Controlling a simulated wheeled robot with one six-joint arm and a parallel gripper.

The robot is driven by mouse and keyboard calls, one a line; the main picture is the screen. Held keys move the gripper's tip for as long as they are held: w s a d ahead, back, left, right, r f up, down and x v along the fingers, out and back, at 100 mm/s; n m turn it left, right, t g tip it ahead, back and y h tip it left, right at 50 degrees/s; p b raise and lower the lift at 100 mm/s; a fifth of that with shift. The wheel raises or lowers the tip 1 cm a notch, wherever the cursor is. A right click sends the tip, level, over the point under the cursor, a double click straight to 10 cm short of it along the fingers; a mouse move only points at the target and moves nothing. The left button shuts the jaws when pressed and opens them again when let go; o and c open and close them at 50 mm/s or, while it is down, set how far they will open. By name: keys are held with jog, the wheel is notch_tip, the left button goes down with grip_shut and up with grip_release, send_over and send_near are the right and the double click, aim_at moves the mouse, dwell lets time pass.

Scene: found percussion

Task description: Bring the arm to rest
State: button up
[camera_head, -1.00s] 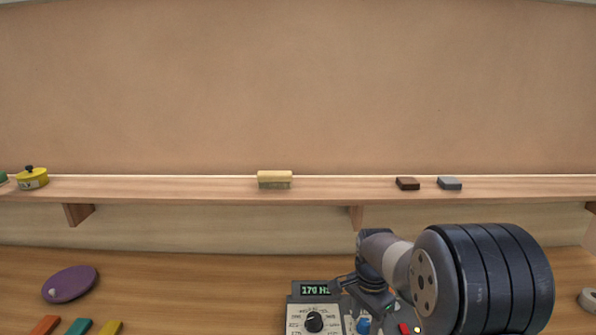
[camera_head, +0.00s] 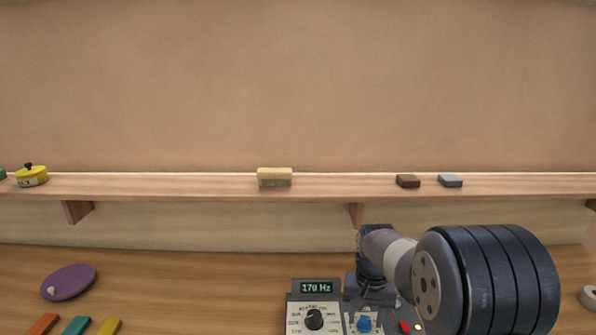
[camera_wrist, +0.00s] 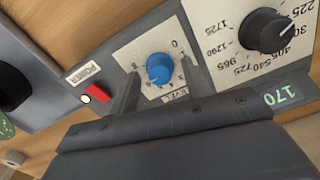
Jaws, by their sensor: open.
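My arm reaches down over a grey signal box (camera_head: 326,299) with a lit display reading 170 Hz. My gripper (camera_wrist: 158,72) is open and empty in the wrist view, its two fingers on either side of the blue level knob (camera_wrist: 160,68); whether they touch it I cannot tell. The blue knob also shows in the head view (camera_head: 364,322), below my wrist. The black frequency dial (camera_wrist: 267,30) and the red power switch (camera_wrist: 99,91) lie to either side of the gripper. In the head view my arm hides the fingertips and part of the box.
A purple disc (camera_head: 68,283) and coloured bars (camera_head: 76,326) lie at left. Bare bench lies between.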

jog(key=n+b, duration=0.1)
jog(key=n, duration=0.4)
jog(key=shift+f+n, duration=0.1)
jog(key=shift+n, duration=0.2)
jog(key=shift+n+b, duration=0.65)
jog(key=shift+n, duration=2.15)
jog(key=shift+s, duration=0.1)
